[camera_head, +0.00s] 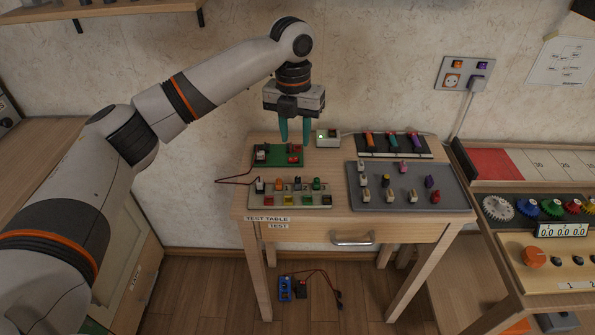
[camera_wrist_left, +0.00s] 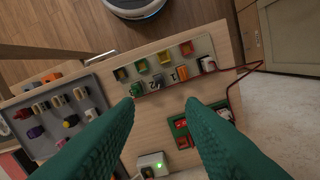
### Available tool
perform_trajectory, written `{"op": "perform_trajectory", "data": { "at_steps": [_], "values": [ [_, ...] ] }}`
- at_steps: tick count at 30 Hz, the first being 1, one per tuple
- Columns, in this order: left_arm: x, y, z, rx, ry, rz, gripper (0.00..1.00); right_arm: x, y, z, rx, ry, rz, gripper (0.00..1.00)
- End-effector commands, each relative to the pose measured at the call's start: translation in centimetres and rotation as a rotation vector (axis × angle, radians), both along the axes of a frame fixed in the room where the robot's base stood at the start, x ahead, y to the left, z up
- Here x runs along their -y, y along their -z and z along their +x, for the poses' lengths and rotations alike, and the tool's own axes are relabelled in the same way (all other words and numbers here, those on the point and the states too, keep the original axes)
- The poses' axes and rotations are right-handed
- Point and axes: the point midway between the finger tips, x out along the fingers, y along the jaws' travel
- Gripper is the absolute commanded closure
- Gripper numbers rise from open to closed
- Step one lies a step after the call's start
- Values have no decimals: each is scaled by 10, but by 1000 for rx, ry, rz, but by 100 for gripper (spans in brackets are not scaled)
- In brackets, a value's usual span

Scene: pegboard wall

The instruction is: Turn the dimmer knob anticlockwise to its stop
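A round orange knob (camera_head: 534,257) is on a light wooden panel (camera_head: 547,279) at the right edge of the head view. It may be the dimmer knob; I see no label naming it. Small dark knobs are to its right. My left gripper (camera_head: 296,140) points down over the back of the test table, far left of the knob and apart from it. Its two green fingers are spread with nothing between them, as the left wrist view (camera_wrist_left: 160,105) also shows. The orange knob does not show in the wrist view. My right gripper is not in view.
The test table (camera_head: 345,225) holds a green board (camera_head: 264,162), a connector strip (camera_head: 290,201), a grey tray (camera_head: 445,200) of small parts and a white box with a green light (camera_head: 327,138). Coloured gears (camera_head: 552,208) stand behind the knob panel. A blue device (camera_head: 286,288) lies on the floor.

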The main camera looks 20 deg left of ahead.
Motion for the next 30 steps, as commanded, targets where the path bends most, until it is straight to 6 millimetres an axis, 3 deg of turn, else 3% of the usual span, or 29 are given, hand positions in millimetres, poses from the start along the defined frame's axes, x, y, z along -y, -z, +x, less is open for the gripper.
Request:
{"op": "perform_trajectory", "data": {
  "at_steps": [12, 18, 30],
  "values": [
    [2, 76, -1, -3, -1, 1, 64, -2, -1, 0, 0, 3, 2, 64],
    [4, 105, -1, 0, -1, 0, 64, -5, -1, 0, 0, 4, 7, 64],
    [4, 117, -1, 1, -1, -1, 64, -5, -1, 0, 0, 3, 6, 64]
  ]
}}
